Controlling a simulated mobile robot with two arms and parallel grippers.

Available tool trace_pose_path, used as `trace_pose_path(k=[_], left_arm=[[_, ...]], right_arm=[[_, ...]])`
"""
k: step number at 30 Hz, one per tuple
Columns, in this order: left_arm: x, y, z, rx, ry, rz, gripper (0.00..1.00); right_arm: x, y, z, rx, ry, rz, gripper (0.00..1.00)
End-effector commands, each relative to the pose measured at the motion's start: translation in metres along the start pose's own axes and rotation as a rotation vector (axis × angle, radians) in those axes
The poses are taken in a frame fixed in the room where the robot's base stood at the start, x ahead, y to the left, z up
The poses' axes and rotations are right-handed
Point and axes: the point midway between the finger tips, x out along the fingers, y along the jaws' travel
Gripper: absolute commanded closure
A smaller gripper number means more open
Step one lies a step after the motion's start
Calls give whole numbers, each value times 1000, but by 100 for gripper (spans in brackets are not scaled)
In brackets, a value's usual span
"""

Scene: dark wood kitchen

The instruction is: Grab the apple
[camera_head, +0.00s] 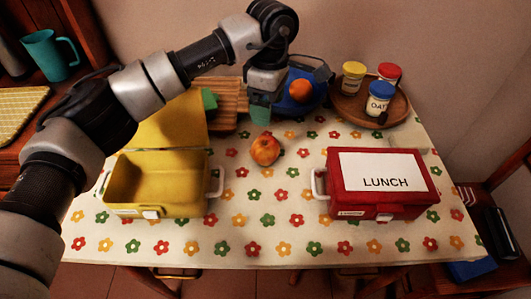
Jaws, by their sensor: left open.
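The apple (265,150), red and yellow, sits on the flowered tablecloth between the yellow box and the red lunch box. My left gripper (260,112) is open and points down, just behind and above the apple in the picture. I see no contact between them. The gap between its fingers is hard to make out from here. My right gripper is not in view.
An open yellow lunch box (155,190) stands at left, a closed red one (378,186) at right. A blue bowl (322,98) with an orange fruit (300,90) is close to the gripper. Behind are a wooden tray (345,108) with jars and a slatted board (225,92).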

Motion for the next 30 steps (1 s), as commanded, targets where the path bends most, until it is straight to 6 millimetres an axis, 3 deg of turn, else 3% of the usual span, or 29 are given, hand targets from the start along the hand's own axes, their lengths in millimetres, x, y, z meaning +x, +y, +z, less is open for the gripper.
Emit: trace_pose_path(k=[3, 9, 14, 30], left_arm=[[21, 2, 0, 0, 0, 0, 21], [35, 3, 0, 0, -1, 0, 21], [43, 3, 0, 0, -1, -1, 21], [115, 4, -5, -2, -1, -3, 21]], right_arm=[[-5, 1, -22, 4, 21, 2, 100], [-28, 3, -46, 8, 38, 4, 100], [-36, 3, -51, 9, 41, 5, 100], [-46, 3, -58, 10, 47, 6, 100]])
